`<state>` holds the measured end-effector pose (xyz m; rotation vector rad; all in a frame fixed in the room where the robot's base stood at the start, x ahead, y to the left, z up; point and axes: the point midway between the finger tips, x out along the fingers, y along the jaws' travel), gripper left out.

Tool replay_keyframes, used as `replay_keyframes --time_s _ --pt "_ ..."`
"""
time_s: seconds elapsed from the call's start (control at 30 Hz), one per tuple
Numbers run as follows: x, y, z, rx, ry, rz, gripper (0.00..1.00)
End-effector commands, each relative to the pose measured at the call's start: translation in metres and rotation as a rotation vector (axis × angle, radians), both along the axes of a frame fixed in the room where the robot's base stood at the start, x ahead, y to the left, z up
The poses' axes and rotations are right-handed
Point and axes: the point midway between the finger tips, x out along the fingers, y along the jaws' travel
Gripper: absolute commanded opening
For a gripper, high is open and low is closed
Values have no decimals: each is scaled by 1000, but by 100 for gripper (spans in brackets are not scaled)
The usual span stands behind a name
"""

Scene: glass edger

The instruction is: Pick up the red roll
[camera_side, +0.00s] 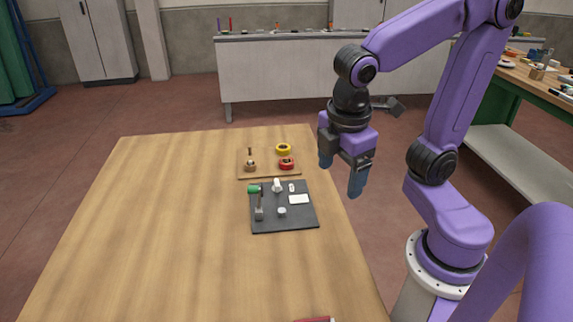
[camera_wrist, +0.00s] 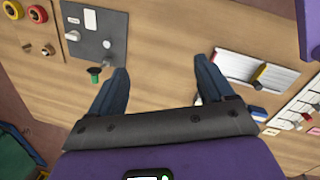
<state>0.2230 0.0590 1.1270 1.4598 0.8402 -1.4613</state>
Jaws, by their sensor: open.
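The red roll (camera_side: 286,163) sits on a small wooden board (camera_side: 262,174) near the far right part of the table in the side view. A yellow roll (camera_side: 283,149) is just behind it. In the wrist view the red roll (camera_wrist: 38,14) shows at the top left, beside the yellow roll (camera_wrist: 13,9). My gripper (camera_side: 342,178) is open and empty, raised in the air to the right of the board, near the table's right edge. In the wrist view its two fingers (camera_wrist: 160,85) are spread apart with nothing between them.
A dark mat (camera_side: 284,222) with a green-topped tool (camera_side: 254,189) and small white pieces lies in front of the board. A brown piece (camera_side: 250,165) stands on the board's left. The table's left side is bare. A white rack (camera_wrist: 256,72) shows in the wrist view.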

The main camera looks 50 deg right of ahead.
Motion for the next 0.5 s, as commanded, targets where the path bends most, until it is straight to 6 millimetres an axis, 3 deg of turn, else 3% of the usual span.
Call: replay_keyframes --time_s 0.23,0.5 --pt "78 2 3 -215 -33 77 81" --pt "173 -13 5 -506 -1 167 81"
